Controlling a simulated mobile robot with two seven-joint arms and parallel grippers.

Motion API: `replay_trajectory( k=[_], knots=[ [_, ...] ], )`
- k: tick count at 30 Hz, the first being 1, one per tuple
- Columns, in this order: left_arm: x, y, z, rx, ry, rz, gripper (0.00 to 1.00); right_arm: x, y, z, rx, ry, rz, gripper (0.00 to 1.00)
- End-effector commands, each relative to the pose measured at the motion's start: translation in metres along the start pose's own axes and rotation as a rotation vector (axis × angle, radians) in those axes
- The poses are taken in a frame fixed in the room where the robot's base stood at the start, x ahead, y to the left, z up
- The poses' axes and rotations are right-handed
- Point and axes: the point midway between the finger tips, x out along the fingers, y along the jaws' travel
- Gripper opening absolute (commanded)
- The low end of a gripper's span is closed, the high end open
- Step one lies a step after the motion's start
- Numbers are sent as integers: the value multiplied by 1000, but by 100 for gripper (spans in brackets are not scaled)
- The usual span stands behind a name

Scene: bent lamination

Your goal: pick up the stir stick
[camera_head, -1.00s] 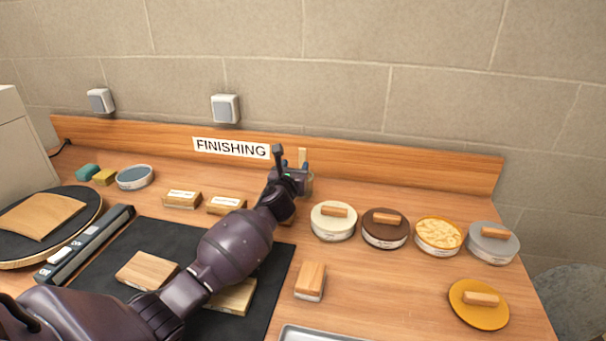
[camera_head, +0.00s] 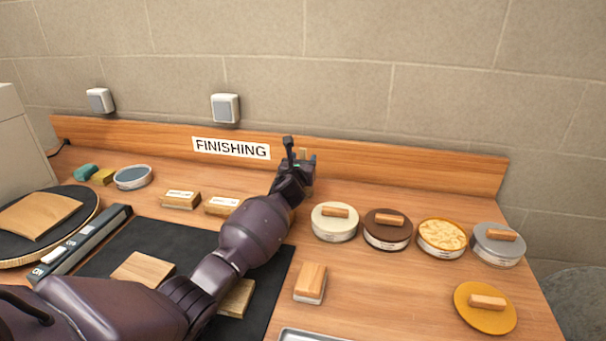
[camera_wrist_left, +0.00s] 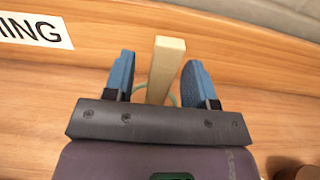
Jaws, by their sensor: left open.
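The stir stick (camera_wrist_left: 166,66) is a pale wooden bar standing up between the two blue fingers of my left gripper (camera_wrist_left: 160,82) in the left wrist view. The fingers are open, with a gap on each side of the stick. In the head view the left gripper (camera_head: 304,160) is at the back of the counter, near the wooden backboard, and the stick's top (camera_head: 303,153) just shows there. A thin greenish rim of a clear container (camera_wrist_left: 172,98) shows around the stick's lower part; the gripper body hides the rest. My right gripper is not in view.
Several round tins with wooden blocks on them, such as the white one (camera_head: 335,226), stand right of the arm. A wooden block (camera_head: 310,282) lies in front. The backboard (camera_head: 400,168) rises close behind the gripper. A black mat (camera_head: 120,240) lies under the arm.

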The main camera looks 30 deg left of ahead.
Motion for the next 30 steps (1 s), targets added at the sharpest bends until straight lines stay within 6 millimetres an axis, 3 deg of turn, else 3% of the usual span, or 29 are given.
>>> replay_trajectory(
  k=[1,11,22,30],
  knots=[
    [0,0,0,0,0,0,48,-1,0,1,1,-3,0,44],
    [0,0,0,0,0,0,0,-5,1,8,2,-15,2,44],
    [0,1,11,1,-4,1,0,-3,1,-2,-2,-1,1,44],
    [0,1,67,3,-9,-1,0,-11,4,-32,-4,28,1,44]
  ],
)
